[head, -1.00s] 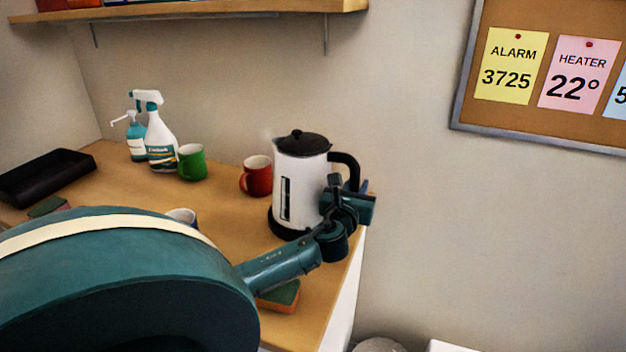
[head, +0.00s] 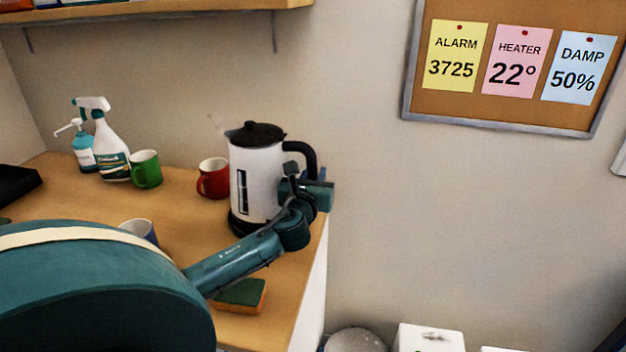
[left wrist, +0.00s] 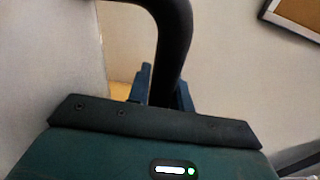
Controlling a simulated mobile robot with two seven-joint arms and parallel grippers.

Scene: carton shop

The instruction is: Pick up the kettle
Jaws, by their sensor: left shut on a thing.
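The white kettle (head: 262,180) with black lid, handle and bottom is upright at the right end of the wooden counter (head: 190,205). My left gripper (head: 305,183) is at its right side, shut on the black handle. In the left wrist view the handle (left wrist: 173,45) passes between the two fingers of my left gripper (left wrist: 165,95), and the kettle's pale body (left wrist: 50,50) fills the left. The kettle's underside is partly hidden by my arm, and any gap to the counter is hard to make out. My right gripper is not in view.
A red mug (head: 213,179) stands just left of the kettle. A green mug (head: 146,169), spray bottle (head: 111,150) and pump bottle (head: 83,150) stand farther left. A sponge (head: 240,294) lies below my forearm.

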